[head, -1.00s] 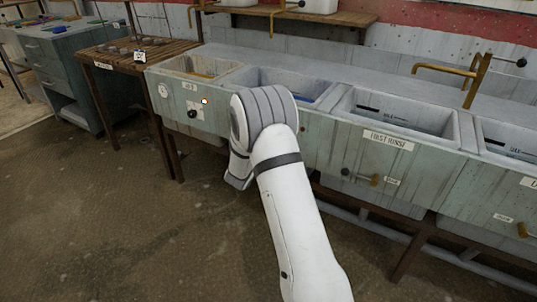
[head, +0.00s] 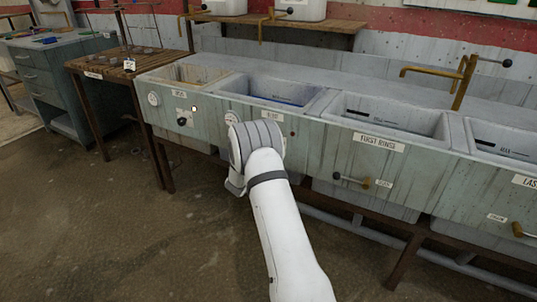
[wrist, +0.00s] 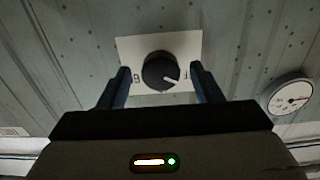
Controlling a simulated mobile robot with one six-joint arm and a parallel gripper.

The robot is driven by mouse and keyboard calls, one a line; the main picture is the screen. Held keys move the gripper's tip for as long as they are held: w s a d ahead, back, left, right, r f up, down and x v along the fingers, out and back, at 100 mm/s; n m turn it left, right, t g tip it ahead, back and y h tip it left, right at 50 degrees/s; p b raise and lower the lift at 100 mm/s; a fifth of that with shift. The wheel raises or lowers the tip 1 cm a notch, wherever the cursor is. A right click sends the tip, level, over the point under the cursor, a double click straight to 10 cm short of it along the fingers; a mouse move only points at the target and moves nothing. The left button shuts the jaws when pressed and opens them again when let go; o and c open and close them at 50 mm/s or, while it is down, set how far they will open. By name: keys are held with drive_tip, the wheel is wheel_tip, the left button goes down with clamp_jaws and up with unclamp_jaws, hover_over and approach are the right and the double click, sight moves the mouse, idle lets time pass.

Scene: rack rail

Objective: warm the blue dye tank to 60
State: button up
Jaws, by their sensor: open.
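The blue tank (head: 262,90) is the second basin from the left in the head view, with a blue band inside. Its label (head: 243,116) and round gauge (head: 231,118) are on its front. My wrist hides the panel beside them. In the wrist view, a black knob (wrist: 160,72) on a pale plate (wrist: 130,48) has a white mark pointing right and slightly down. My gripper (wrist: 161,71) is open, one finger on each side of the knob; I cannot tell whether they touch it. A gauge (wrist: 291,97) is to the right; its reading is too small to tell.
The leftmost tank (head: 180,76) has its own gauge (head: 153,98), black knob (head: 182,122) and lit lamp (head: 194,108). The first rinse basin (head: 385,112) is to the right, with a brass-ended drain handle (head: 366,183). The floor in front is clear.

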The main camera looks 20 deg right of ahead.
drive_tip(key=shift+c, duration=0.5)
drive_tip(key=c, duration=0.9)
drive_tip(key=shift+f+m+b, duration=0.15)
drive_tip(key=shift+m+b, duration=0.15)
drive_tip(key=shift+b, duration=0.05)
drive_tip(key=shift+s+d+m+b, duration=0.1)
drive_tip(key=shift+m+b, duration=3.4)
drive_tip(key=shift+m, duration=2.3)
drive_tip(key=shift+d+m+b, duration=0.1)
drive_tip(key=shift+m+b, duration=3.4)
drive_tip(key=shift+m, duration=2.3)
